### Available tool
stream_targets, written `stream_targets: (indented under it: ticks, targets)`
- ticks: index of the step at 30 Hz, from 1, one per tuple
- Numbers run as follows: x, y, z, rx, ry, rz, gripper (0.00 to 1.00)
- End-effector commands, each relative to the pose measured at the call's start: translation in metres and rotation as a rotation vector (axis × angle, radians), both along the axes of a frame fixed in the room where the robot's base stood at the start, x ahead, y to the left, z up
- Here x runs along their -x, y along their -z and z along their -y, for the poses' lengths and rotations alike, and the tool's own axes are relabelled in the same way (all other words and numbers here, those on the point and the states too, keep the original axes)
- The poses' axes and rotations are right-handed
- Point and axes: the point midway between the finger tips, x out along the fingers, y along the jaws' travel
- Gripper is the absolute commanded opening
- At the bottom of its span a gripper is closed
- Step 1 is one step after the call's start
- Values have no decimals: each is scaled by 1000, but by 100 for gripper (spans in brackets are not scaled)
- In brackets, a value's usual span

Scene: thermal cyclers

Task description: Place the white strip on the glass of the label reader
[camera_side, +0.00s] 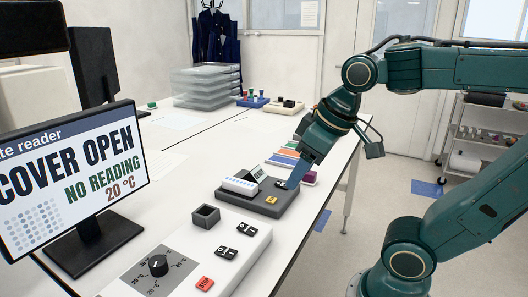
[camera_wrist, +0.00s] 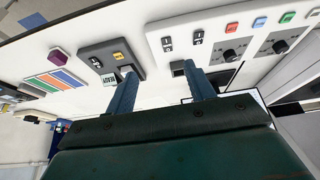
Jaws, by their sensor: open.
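The white strip (camera_side: 240,186), with a row of small round tops, lies on the left part of a dark grey device (camera_side: 262,210), which seems to be the label reader. A small tilted display stands behind the strip. The glass itself cannot be made out. In the wrist view the device (camera_wrist: 92,52) shows its "READY" display (camera_wrist: 108,78), and the strip (camera_wrist: 125,71) is mostly hidden by a finger. My gripper (camera_side: 291,182) is at the device's right side in the side view, apart from the strip. Its fingers (camera_wrist: 163,76) are spread with nothing between them.
A monitor (camera_side: 75,180) reads "COVER OPEN, NO READING, 20 °C". Clear trays are stacked behind.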

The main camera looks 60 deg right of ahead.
Motion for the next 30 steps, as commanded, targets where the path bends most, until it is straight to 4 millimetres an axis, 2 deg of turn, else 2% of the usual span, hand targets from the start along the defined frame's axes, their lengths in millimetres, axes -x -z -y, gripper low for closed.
stream_targets:
  ticks: [3, 9, 30]
  targets:
    - [18, 9, -5, -8, -3, 33, 54]
    - [31, 17, -8, -17, -5, 60, 54]
    - [32, 18, -9, -17, -4, 61, 54]
